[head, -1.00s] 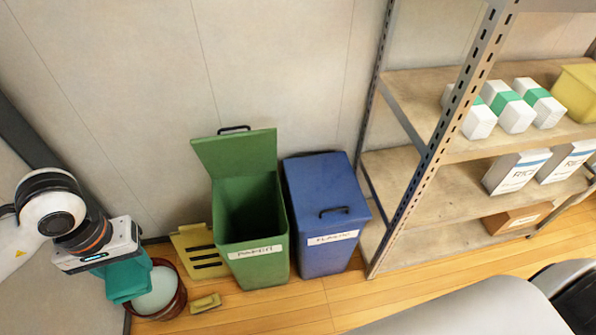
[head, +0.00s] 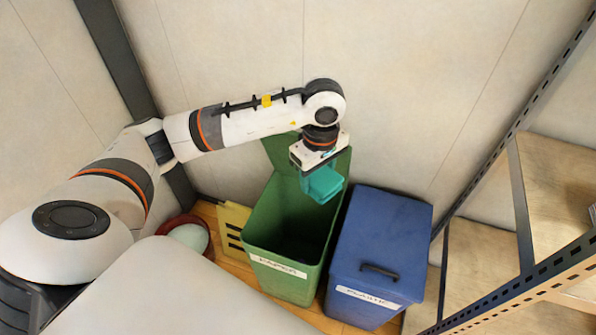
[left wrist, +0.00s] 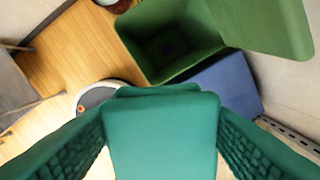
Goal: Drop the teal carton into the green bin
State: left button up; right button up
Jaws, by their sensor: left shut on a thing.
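The teal carton (head: 322,183) is held by my left gripper (head: 318,168), up near the raised lid of the green bin (head: 257,222) and above its right part in the head view. The carton also shows in the left wrist view (left wrist: 160,130), between the two textured fingers of the gripper. The green bin is labelled PAPER, stands open, and its dark inside shows. In the left wrist view the green bin (left wrist: 165,50) lies beyond the carton, toward the top. My right gripper is not in view.
A blue bin (head: 385,240) with a shut lid, labelled PLASTIC, stands right of the green bin. A metal shelf (head: 520,200) is at the right. A red tub (head: 204,222) and a yellow slotted piece (head: 233,225) are on the floor left of the green bin.

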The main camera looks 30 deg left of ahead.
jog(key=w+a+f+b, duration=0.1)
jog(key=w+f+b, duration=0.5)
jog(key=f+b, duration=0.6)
pick_arm(q)
jog(key=w+a+f+n+b, duration=0.2)
jog(key=a+f+n, duration=0.1)
jog(key=f+n, duration=0.5)
jog(key=w+a+f+n+b, duration=0.1)
jog(key=a+f+n+b, duration=0.1)
jog(key=f+n, duration=0.5)
jog(key=w+a+f+n+b, duration=0.1)
jog(key=a+f+n, duration=0.3)
jog(key=f+n, duration=0.4)
jog(key=shift+w+a+f+n+b, duration=0.35)
jog(key=shift+w+f, duration=0.45)
jog(key=shift+f, duration=2.05)
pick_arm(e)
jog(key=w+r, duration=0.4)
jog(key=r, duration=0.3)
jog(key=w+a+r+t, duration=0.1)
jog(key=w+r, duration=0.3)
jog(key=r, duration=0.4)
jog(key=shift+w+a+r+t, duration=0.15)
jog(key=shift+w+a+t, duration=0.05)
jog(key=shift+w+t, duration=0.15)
pick_arm(q)
jog(key=o, duration=1)
jog(key=shift+o, duration=0.2)
jog(key=shift+r, duration=0.1)
